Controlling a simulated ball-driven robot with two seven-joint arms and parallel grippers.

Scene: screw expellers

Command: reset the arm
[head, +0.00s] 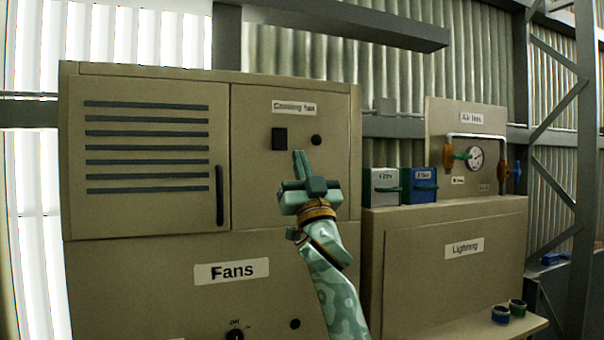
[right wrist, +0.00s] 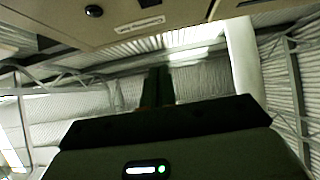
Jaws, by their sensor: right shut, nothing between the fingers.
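My right arm (head: 341,290) rises from the bottom of the head view. Its gripper (head: 299,158) is shut and empty, with the fingers pointing up in front of the cooling fan panel (head: 260,190), just right of and below a black square switch (head: 279,139). In the right wrist view the shut fingers (right wrist: 157,88) show dark, with the ceiling and a beige panel beyond them. I cannot tell whether the fingertips touch the panel. My left gripper is not in view.
A beige cabinet labelled Fans (head: 231,271) fills the left, with a louvred door (head: 150,215). Right of it, a lower Lighting cabinet (head: 440,285) carries a grey box (head: 380,188), a blue box (head: 419,187) and an air line panel with a gauge (head: 476,158). A round black knob (head: 316,140) sits beside the switch.

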